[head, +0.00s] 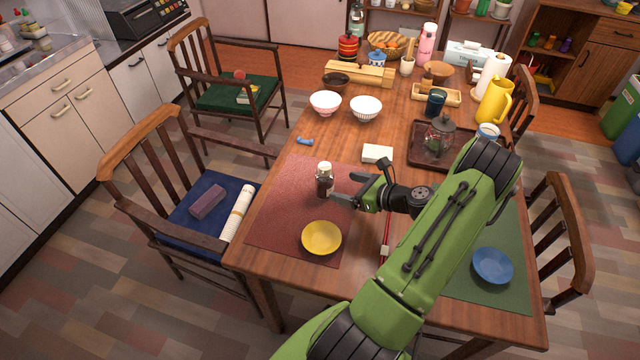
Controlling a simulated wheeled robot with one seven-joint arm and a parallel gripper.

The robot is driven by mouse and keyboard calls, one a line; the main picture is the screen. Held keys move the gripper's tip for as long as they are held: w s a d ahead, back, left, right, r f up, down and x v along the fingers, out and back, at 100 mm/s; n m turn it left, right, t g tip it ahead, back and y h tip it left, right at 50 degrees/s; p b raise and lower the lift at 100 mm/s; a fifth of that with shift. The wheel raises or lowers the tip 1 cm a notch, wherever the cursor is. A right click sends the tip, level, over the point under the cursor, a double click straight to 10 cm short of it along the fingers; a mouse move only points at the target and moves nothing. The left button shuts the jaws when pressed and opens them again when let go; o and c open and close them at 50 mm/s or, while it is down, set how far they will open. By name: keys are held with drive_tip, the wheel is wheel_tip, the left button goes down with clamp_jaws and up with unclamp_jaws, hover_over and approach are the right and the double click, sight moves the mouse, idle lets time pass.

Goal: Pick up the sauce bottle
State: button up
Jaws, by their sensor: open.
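The sauce bottle (324,181) is a small dark bottle with a pale cap. It stands upright on the red placemat (282,216) near the table's left side. My gripper (347,182) is just to the right of the bottle and points left toward it. Its jaws are open, one finger reaching out near the bottle's lower side and the other raised toward the back. I cannot tell whether a finger touches the bottle.
A yellow bowl (321,238) sits in front of the bottle. A small white box (377,153) lies behind my gripper. Two bowls (366,107) stand farther back, and a dark tray (420,158) with a glass jar (439,137) is to the right. A blue bowl (492,265) is at the right front.

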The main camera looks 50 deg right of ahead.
sight(332, 184)
drive_tip(key=b+x, duration=0.1)
drive_tip(key=x, duration=0.3)
drive_tip(key=b+x, duration=0.1)
drive_tip(key=x, duration=0.4)
drive_tip(key=shift+d+f+b, duration=0.1)
drive_tip(key=shift+f+b, duration=0.2)
drive_tip(key=shift+b, duration=0.05)
drive_tip(key=shift+r, duration=0.1)
drive_tip(key=c, duration=1.2)
drive_tip(key=shift+r, duration=0.1)
drive_tip(key=shift+r+p, duration=2)
drive_tip(key=shift+r, duration=2.9)
